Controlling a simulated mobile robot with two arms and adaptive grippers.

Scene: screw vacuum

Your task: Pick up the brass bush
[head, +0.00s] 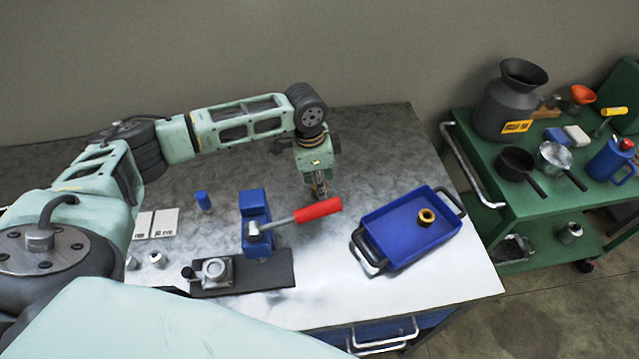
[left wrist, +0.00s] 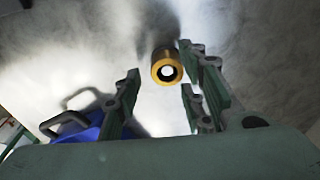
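A brass bush (left wrist: 167,66), a short golden ring with a bright hole, shows in the left wrist view on the grey table. My left gripper (left wrist: 159,76) is open with the bush in the gap between its fingers, nearer the right-hand finger; I cannot tell whether it touches. In the head view my left gripper (head: 320,192) points down at the table behind the red-handled press, and I cannot make out the bush there. Another brass ring (head: 426,217) lies in the blue tray (head: 385,251) to the right. My right gripper is not in view.
A blue press with a red handle (head: 318,210) stands left of the tray, close to my left gripper. A dark plate with a metal fixture (head: 217,271), a blue bottle (head: 203,202) and white cards (head: 157,223) lie further left. A green cart (head: 480,190) stands right.

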